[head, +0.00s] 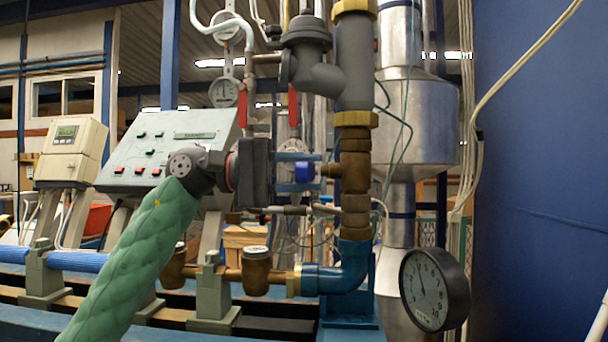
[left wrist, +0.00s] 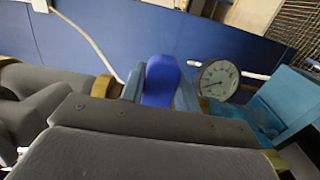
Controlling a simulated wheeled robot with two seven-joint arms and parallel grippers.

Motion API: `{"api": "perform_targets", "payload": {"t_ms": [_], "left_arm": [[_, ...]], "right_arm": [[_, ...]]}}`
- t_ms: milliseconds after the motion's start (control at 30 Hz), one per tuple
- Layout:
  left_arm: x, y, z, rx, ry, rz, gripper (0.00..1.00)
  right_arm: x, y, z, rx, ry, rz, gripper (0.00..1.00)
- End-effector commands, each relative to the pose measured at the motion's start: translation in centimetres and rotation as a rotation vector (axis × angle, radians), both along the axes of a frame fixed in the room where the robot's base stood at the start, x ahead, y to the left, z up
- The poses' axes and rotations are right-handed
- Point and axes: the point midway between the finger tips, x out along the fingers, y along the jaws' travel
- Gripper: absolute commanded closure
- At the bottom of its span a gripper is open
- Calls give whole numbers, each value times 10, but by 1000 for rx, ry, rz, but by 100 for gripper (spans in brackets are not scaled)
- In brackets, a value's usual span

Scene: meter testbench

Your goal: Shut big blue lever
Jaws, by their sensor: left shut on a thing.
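The big blue lever (head: 304,172) sits at the end of a brass valve stem on the vertical pipe, near the centre of the head view. My left gripper (head: 312,171) reaches it from the left, with one finger above and one below. In the left wrist view the blue lever (left wrist: 161,80) stands between the two light-blue fingers, and the gripper is shut on it. The brass valve body (head: 355,172) is just to the right. Part of the lever is hidden between the fingers. My right gripper is not in view.
A round pressure gauge (head: 434,290) is at the lower right. A control box (head: 172,148) with buttons stands behind my left arm. Two red levers (head: 293,107) hang from valves above the gripper. A blue pipe elbow (head: 345,272) lies below. A blue wall (head: 540,160) is at right.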

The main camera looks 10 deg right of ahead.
Motion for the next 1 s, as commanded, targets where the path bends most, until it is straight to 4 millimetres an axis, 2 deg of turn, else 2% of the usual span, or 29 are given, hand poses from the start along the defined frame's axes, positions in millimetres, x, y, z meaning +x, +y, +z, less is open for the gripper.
{"api": "perform_targets", "payload": {"t_ms": [433,467,567,1000], "left_arm": [[-1,-1,-5,6,-5,-2,100],[-1,-1,-5,6,-5,-2,67],[-1,-1,-5,6,-5,-2,47],[2,5,-2,2,-4,0,47]], "right_arm": [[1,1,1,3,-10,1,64],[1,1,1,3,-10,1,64],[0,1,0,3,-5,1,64],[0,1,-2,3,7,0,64]]}}
